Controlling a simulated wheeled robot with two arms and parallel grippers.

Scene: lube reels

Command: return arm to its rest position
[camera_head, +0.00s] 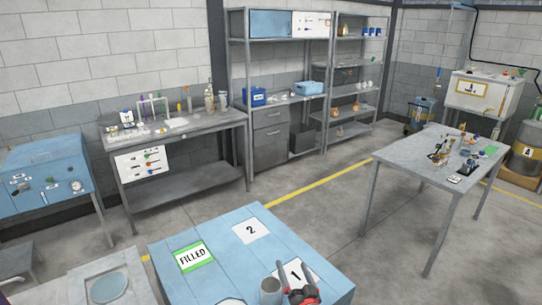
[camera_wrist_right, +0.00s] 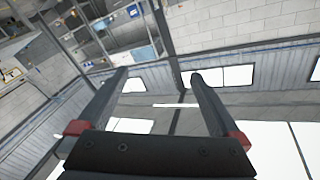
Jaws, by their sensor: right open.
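My right gripper (camera_head: 297,274) is at the bottom of the head view, in front of the blue table (camera_head: 192,228). In the right wrist view its two dark fingers (camera_wrist_right: 157,82) with red bases are spread apart, with nothing between them. That view looks towards walls, windows and shelving, with no object near the fingers. A grey cylinder (camera_head: 271,291) shows just left of the gripper; whether they touch is unclear. The blue table carries a green-edged FILLED label (camera_head: 193,256) and plates marked 2 (camera_head: 251,231) and 1 (camera_head: 296,274). My left gripper is not visible.
A grey table (camera_head: 408,166) with small items stands at the right. A workbench (camera_head: 180,127) with bottles and tubes stands at the back left, beside a blue cabinet (camera_head: 48,180). Shelving (camera_head: 335,85) lines the back wall. The floor between the tables is open.

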